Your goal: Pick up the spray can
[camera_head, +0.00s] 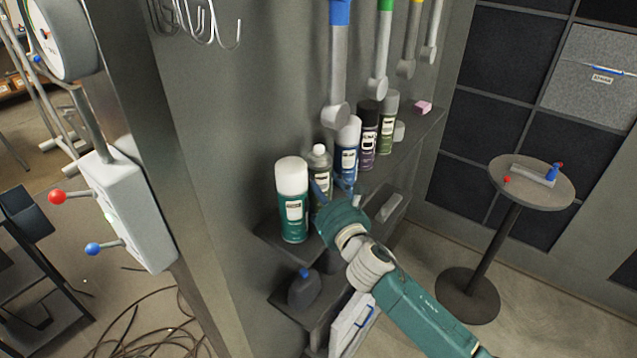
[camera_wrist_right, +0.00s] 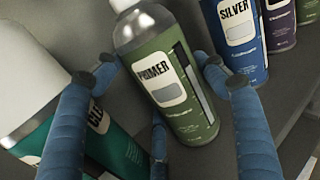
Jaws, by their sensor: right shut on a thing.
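My right gripper (camera_head: 333,188) reaches in from the lower right to the shelf. It is shut on the green PRIMER spray can with a grey metal top (camera_head: 319,158). In the right wrist view the PRIMER can (camera_wrist_right: 163,75) stands between the blue fingers (camera_wrist_right: 158,72). Its base is hidden in the head view, so I cannot tell whether it touches the shelf. A larger teal can with a white cap (camera_head: 292,205) stands just left of it. A blue SILVER can (camera_head: 347,148) stands to its right. My left gripper is not in view.
Purple (camera_head: 368,138) and green (camera_head: 387,125) cans and a pink block (camera_head: 423,107) stand farther along the shelf (camera_head: 412,140). Tools hang above. A dark bottle (camera_head: 304,288) sits on a lower shelf. A round table (camera_head: 500,170) stands at right.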

